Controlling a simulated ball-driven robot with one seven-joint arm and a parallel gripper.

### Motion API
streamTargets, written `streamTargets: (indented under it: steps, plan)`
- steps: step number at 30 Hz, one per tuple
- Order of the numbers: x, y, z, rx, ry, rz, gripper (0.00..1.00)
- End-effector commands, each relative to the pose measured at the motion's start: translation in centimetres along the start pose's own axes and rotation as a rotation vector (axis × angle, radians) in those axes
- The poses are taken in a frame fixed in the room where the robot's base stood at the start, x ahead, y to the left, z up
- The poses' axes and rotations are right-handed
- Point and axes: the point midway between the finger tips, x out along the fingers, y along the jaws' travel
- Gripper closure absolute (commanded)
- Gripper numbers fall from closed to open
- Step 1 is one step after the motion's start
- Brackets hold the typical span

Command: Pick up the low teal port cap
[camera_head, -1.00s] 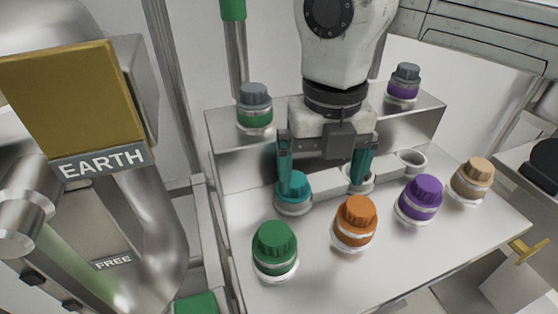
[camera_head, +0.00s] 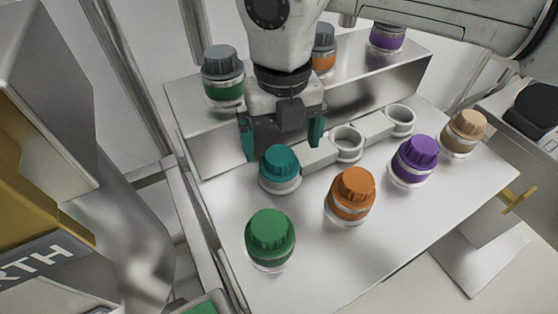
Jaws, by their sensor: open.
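The low teal port cap (camera_head: 279,164) sits upright on the lower metal shelf (camera_head: 225,205), at the left end of a row of ring holders. My gripper (camera_head: 282,143) is open, with teal fingertips pointing down. It is just behind and above the teal cap, with one finger to the left of the cap and the other to the right in the picture. The jaws hold nothing that I can see. I cannot tell whether a finger touches the cap.
Green (camera_head: 270,238), orange (camera_head: 351,195), purple (camera_head: 414,160) and tan (camera_head: 464,132) caps stand in front and to the right. Grey-topped jars (camera_head: 223,75) stand on the raised step (camera_head: 190,135) behind. Two empty rings (camera_head: 347,143) sit right of the teal cap.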

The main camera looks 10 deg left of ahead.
Motion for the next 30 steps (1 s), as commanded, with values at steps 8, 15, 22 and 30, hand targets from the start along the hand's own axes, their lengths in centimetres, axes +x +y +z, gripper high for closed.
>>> streamTargets:
  steps: [8, 15, 22, 30]
  plan:
    - [3.7, 0.3, 0.6, -0.002, 0.003, 0.002, 0.0]
    - [4.8, 0.2, 0.5, -0.001, 0.001, 0.0, 0.0]
    - [4.8, 0.2, 0.5, -0.001, 0.001, 0.0, 0.13]
    - [4.8, 0.2, 0.6, -0.001, 0.001, 0.0, 0.39]
